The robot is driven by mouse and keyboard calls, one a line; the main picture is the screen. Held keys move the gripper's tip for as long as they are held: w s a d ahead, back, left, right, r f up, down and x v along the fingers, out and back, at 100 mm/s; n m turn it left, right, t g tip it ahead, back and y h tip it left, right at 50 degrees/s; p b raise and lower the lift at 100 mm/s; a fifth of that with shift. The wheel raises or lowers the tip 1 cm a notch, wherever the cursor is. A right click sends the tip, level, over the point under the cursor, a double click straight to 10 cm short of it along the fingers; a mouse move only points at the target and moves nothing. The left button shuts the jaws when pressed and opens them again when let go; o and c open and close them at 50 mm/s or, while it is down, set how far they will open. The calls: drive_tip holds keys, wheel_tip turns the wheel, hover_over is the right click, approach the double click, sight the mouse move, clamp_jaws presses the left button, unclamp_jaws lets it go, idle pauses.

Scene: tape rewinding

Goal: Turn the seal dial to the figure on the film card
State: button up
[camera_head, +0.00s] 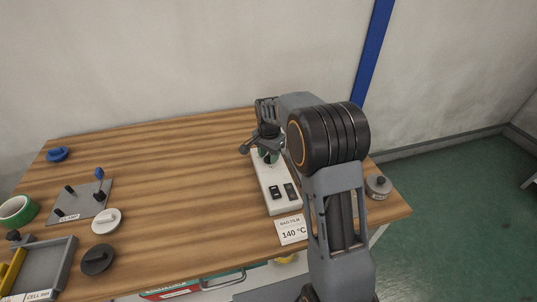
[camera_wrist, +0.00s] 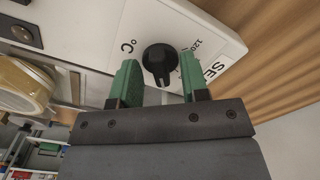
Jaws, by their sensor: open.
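The seal dial (camera_wrist: 160,62) is a black round knob on the white sealer (camera_wrist: 215,45), with "°C", "120" and part of "SE" printed around it. In the wrist view my gripper (camera_wrist: 158,82) is open, with one green finger on each side of the dial; contact cannot be told. In the head view my gripper (camera_head: 268,152) is over the far end of the white sealer (camera_head: 272,180), and the dial is hidden behind my arm. The film card (camera_head: 291,229) at the table's front edge reads "BAG FILM 140 °C". The dial's exact setting cannot be read.
Left on the wooden table (camera_head: 170,170) are a grey plate with pegs (camera_head: 84,203), a white disc (camera_head: 106,221), a black disc (camera_head: 98,259), a green tape roll (camera_head: 18,210) and a grey tray (camera_head: 48,268). A small jar (camera_head: 378,187) stands right of my arm. The table's middle is clear.

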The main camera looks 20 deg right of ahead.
clamp_jaws()
idle(0.3)
drive_tip(key=n+p, duration=0.2)
drive_tip(key=n, duration=0.4)
drive_tip(key=shift+r+n, duration=0.15)
drive_tip(key=shift+n, duration=0.25)
drive_tip(key=n, duration=0.3)
drive_tip(key=shift+d+n+p, duration=0.1)
drive_tip(key=shift+n+p, duration=0.4)
drive_tip(key=shift+n, duration=1.5)
